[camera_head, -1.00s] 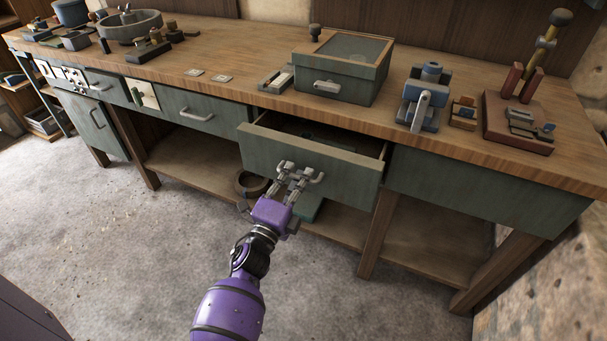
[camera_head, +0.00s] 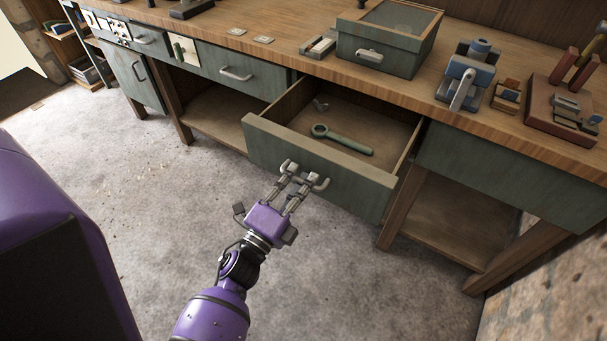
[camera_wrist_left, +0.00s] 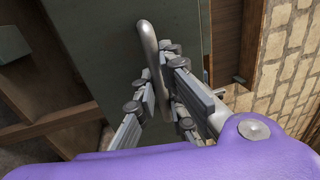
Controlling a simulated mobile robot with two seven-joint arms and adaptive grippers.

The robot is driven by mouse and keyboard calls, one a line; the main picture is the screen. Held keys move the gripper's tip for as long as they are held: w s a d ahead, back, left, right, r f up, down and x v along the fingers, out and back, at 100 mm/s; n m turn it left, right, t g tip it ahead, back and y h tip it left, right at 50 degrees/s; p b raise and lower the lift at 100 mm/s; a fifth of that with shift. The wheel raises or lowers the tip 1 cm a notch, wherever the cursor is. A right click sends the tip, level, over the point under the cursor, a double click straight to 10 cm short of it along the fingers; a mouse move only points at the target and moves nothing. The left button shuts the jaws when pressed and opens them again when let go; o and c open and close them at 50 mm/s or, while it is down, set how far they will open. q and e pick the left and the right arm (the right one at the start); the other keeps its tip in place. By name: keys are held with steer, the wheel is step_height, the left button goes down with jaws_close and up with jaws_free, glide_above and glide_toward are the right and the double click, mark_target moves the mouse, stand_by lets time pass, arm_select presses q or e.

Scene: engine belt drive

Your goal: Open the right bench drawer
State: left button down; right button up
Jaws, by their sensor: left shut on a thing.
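The right bench drawer (camera_head: 345,178) has a grey-green front and wooden sides. It stands well out from the bench, its inside visible from above. Its metal bar handle shows in the left wrist view (camera_wrist_left: 150,48), running between my fingers. My left gripper (camera_head: 303,181) is shut on this handle, in front of the drawer face; it also shows in the left wrist view (camera_wrist_left: 160,92). The fingers hide part of the handle. My right gripper is not in view.
A green wrench (camera_head: 342,140) and a small grey piece (camera_head: 321,105) lie in the drawer. A closed drawer (camera_head: 240,74) is to the left. A green box (camera_head: 388,50) and a blue-grey vise (camera_head: 466,76) stand on the bench top. The floor before the drawer is clear.

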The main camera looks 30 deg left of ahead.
arm_select(q)
steer(key=c, duration=1.8)
jaws_free()
steer(key=shift+s, duration=0.15)
steer(key=s, duration=0.3)
steer(key=s+f, duration=0.1)
steer(key=s, duration=0.3)
steer(key=shift+a+f, duration=0.2)
